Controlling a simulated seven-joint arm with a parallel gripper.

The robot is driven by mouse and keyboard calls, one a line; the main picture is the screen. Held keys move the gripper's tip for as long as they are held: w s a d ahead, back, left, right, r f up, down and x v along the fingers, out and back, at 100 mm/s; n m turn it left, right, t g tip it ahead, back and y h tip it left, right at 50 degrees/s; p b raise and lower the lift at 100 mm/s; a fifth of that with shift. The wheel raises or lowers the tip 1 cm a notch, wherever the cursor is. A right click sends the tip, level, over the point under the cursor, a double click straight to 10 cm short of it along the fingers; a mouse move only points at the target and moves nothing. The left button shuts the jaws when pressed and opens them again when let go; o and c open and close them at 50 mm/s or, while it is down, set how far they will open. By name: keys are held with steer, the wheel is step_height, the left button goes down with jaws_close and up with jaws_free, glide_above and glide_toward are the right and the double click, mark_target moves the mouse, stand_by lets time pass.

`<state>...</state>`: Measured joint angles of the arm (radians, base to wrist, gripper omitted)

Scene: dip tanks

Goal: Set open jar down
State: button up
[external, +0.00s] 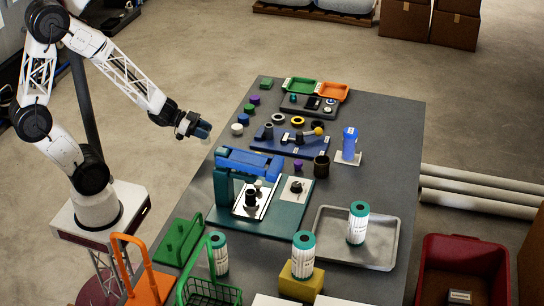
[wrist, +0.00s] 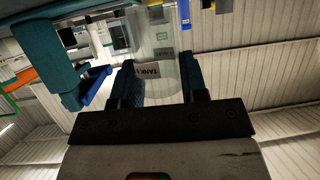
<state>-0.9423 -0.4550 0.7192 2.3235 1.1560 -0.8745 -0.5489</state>
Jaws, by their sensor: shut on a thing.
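My gripper (external: 197,128) is in the air left of the table's far-left edge, well above the floor. In the wrist view its two dark blue finger pads (wrist: 160,82) are shut on a pale, see-through jar (wrist: 160,72) with a label reading "TANK". The jar's rim and contents cannot be made out. In the external view the jar is small and hard to tell from the fingertips.
The grey table (external: 385,140) holds a blue press-like fixture (external: 250,162), a dark cup (external: 321,166), several coloured caps along its left edge, and a shallow tray (external: 385,225) with a white-and-teal canister (external: 358,223). Green and orange trays stand at the far end.

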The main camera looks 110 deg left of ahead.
steer(key=w+a, duration=0.1)
steer(key=w, duration=0.1)
steer(key=w+a, duration=0.4)
steer(key=w, duration=0.1)
steer(key=shift+a+f, duration=0.15)
steer(key=shift+f, duration=0.25)
steer(key=shift+w+a, duration=0.2)
steer(key=shift+w, duration=0.1)
steer(key=shift+f, duration=1.8)
steer(key=shift+f, duration=0.15)
steer(key=o, duration=0.9)
steer(key=shift+s+r, duration=0.1)
steer(key=shift+r, duration=0.1)
